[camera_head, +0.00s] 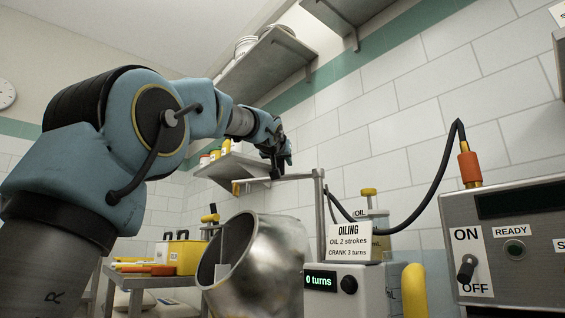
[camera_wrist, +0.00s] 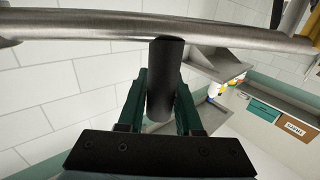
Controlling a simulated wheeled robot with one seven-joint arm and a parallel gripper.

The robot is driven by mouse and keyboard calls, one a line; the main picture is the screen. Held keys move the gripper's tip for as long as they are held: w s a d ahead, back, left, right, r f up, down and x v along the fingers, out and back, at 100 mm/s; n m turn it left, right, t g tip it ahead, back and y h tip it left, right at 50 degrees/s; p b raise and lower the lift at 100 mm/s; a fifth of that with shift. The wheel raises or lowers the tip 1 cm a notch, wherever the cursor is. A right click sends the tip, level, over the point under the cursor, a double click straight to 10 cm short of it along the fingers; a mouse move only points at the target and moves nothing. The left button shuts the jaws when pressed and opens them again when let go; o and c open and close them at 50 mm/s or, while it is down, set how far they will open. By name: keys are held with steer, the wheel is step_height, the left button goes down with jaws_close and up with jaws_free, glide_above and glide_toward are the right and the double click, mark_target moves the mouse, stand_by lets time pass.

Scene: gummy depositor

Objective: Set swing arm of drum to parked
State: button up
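The swing arm (camera_head: 298,176) is a thin metal bar reaching left from the top of an upright post (camera_head: 319,215) behind the drum, with a yellow tip at its left end. The shiny metal drum (camera_head: 270,262) is tilted, its mouth facing left. My gripper (camera_head: 279,170) is at the bar, above the drum. In the wrist view the bar (camera_wrist: 100,28) crosses the top, and its black handle (camera_wrist: 163,85) sits between my green fingers (camera_wrist: 160,95). The fingers appear shut on the handle; the exact contact is partly hidden.
A control box with a "0 turns" display (camera_head: 320,281) and an oiling sign (camera_head: 349,242) stand right of the drum. A panel with an ON/OFF lever (camera_head: 467,268) is at far right. A yellow caddy (camera_head: 184,254) sits on a left table. A wall shelf (camera_head: 232,168) is behind my gripper.

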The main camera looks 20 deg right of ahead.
jaws_close()
stand_by(1.0)
